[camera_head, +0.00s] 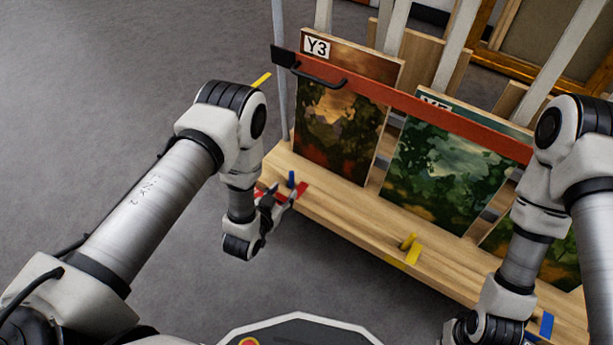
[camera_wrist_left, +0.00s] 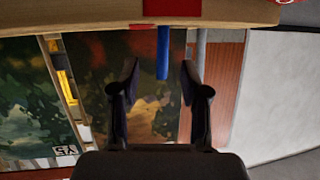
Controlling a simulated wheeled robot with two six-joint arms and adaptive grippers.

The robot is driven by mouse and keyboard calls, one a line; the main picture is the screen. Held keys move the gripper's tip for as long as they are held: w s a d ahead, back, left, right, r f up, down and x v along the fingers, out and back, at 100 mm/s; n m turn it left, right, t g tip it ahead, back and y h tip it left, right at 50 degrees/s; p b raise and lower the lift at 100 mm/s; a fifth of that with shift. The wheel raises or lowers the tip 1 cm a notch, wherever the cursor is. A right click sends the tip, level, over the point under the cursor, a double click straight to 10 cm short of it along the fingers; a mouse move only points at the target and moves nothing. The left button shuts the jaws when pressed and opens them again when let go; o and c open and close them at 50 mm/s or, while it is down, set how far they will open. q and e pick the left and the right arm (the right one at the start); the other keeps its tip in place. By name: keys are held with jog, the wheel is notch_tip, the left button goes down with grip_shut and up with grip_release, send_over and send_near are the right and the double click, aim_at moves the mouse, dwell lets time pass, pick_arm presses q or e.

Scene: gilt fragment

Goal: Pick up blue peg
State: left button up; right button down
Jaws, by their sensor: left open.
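The blue peg (camera_head: 291,179) stands upright on the wooden ledge of the rack, at its left end, beside a red patch. It also shows in the left wrist view (camera_wrist_left: 163,53), where the scene appears upside down. My left gripper (camera_head: 281,194) is open and empty, close in front of the peg. In the left wrist view its two fingers (camera_wrist_left: 161,72) lie to either side of the peg's line, with gaps on both sides. I cannot tell how deep the peg is between them. My right arm is at the right, and its fingers do not show.
The ledge (camera_head: 335,195) carries leaning paintings, including one labelled Y3 (camera_head: 343,120) and a green one (camera_head: 450,175). A red rail (camera_head: 430,107) with a black handle (camera_head: 322,80) crosses above. The grey floor at left is clear.

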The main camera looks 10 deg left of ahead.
aim_at(290, 182)
pick_arm(q)
jog(key=b+x, duration=0.4)
jog(key=x, duration=0.3)
jog(key=shift+a+f, duration=0.1)
jog(key=shift+a, duration=0.05)
jog(key=shift+w, duration=0.1)
grip_shut()
